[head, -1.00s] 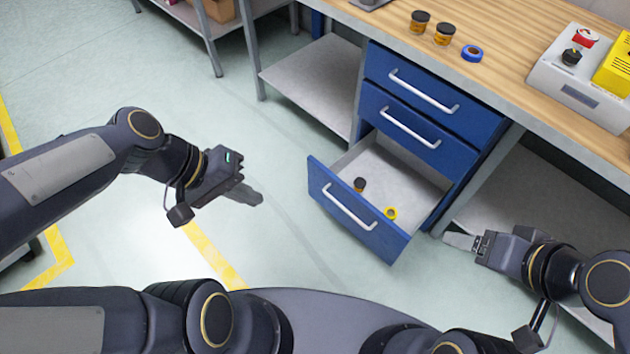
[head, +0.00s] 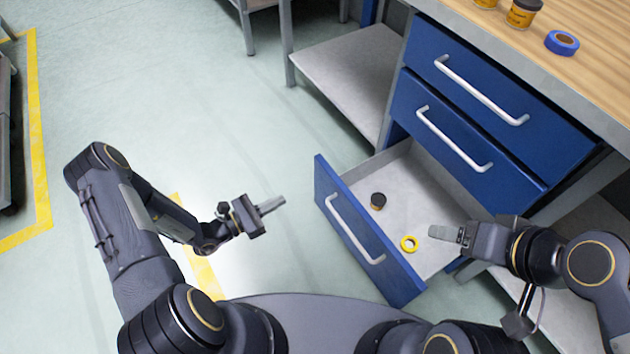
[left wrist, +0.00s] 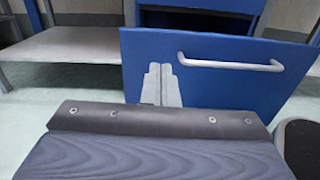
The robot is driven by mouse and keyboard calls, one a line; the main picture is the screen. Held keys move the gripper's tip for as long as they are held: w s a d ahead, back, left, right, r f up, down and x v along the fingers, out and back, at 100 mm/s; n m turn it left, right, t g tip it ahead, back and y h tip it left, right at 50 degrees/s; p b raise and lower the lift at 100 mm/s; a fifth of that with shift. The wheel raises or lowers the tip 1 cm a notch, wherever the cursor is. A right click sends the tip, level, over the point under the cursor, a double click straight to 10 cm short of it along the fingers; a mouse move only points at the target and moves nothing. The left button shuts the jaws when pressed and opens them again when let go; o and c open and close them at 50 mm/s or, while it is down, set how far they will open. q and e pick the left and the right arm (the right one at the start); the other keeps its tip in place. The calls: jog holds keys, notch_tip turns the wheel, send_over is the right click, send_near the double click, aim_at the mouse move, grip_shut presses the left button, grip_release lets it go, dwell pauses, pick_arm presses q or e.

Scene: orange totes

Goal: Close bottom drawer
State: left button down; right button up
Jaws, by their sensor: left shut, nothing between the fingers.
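The bottom drawer (head: 365,240) is blue with a white bar handle (head: 352,232) and stands pulled out of the cabinet. The drawer front also fills much of the left wrist view (left wrist: 225,90). My left gripper (head: 275,204) is shut and empty, to the left of the drawer front and apart from it. Its closed fingers show in the left wrist view (left wrist: 160,84) before the front, left of the handle. My right gripper (head: 437,232) overlaps the drawer's right side in the head view; its fingers look together.
The upper two drawers (head: 455,135) are closed. The wooden bench top (head: 600,60) above holds jars (head: 523,12) and a blue tape roll (head: 562,42). A grey shelf (head: 345,80) is left of the cabinet. The floor left of the drawer is clear.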

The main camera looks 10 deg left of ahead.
pick_arm(q)
jog(key=f, duration=0.1)
jog(key=b, duration=0.3)
send_near(328, 177)
jog(key=x, duration=0.7)
pick_arm(e)
notch_tip(328, 177, down, 3)
jog(key=shift+w+f, duration=0.1)
